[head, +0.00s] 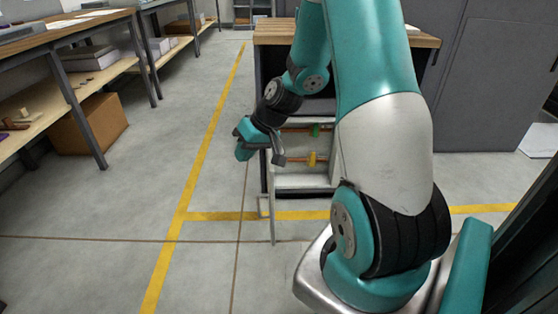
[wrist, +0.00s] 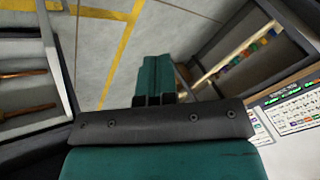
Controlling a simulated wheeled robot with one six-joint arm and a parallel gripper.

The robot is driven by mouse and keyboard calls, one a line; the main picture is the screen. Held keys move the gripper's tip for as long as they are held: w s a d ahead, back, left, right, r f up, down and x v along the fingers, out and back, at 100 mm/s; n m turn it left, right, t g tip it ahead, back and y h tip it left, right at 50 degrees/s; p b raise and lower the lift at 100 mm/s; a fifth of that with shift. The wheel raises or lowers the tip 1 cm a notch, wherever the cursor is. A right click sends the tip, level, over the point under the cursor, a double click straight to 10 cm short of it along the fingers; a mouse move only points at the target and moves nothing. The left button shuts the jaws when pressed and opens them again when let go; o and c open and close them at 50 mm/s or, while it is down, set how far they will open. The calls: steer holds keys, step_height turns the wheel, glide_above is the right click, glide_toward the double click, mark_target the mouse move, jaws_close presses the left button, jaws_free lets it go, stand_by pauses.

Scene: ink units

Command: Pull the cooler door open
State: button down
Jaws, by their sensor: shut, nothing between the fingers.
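The cooler (head: 304,182) stands under a wooden counter, partly hidden behind my arm. Its pale interior shows, with orange-brown rods and small green and yellow pieces. A thin pale panel (head: 271,210), seen nearly edge-on, stands out from its left side towards me; it looks like the cooler door, swung open. My gripper (head: 258,150) is at the panel's upper left, shut and empty; I cannot tell whether they touch. In the wrist view the teal fingers (wrist: 155,80) are together over the floor. A pale frame with brown rods (wrist: 25,105) shows at the left there.
Workbenches (head: 60,40) with shelves line the left. A cardboard box (head: 90,122) sits under one. Grey cabinets (head: 490,80) stand at the back right. The floor (head: 110,220) between the benches and the cooler is clear, with yellow lines.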

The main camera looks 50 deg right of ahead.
steer(key=s+d+f+m+t+h+p, duration=0.1)
steer(key=s+d+f+m+h+p, duration=0.2)
steer(key=d, duration=0.6)
steer(key=s+d+f+m+t+p, duration=0.1)
steer(key=s+d+f+m, duration=0.2)
steer(key=s+d+f, duration=0.45)
steer(key=w+f+b, duration=0.1)
steer(key=w+f, duration=0.2)
steer(key=w, duration=0.2)
steer(key=w+a+f+b, duration=0.1)
steer(key=w+f+b, duration=0.1)
steer(key=w, duration=0.4)
steer(key=shift+a+f, duration=0.15)
steer(key=shift+f, duration=0.6)
steer(key=shift+h, duration=0.3)
